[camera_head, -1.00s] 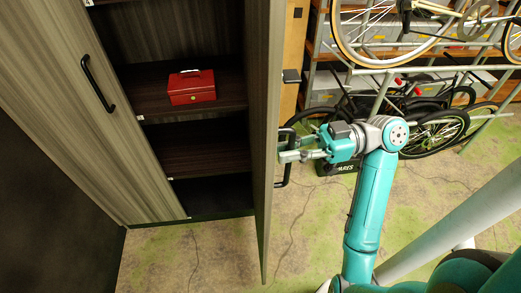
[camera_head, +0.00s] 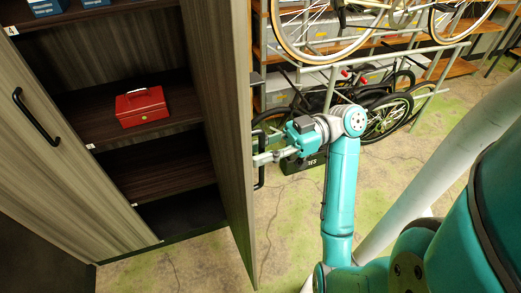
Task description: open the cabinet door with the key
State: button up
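The grey wood-grain cabinet has its right door (camera_head: 222,130) standing open, with its inner face toward the shelves. A black handle (camera_head: 261,172) is on that door's outer side. My gripper (camera_head: 265,158) is at this handle, with its fingertips touching or very close to it; I cannot tell whether the fingers are closed around it. The left door (camera_head: 62,165) is shut and has a black handle (camera_head: 36,117). No key is visible. Part of the handle is hidden by the fingers.
A red box (camera_head: 142,107) sits on a middle shelf (camera_head: 100,130); the shelves below look empty. Blue items (camera_head: 46,8) are on the top shelf. Bicycles on a rack (camera_head: 385,105) stand behind my arm. The floor (camera_head: 285,225) right of the door is clear.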

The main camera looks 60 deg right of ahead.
aim_at(261, 128)
jog(key=shift+r, duration=0.1)
notch_tip(261, 128, up, 10)
jog(key=shift+f, duration=0.1)
dwell(0.4)
dwell(0.5)
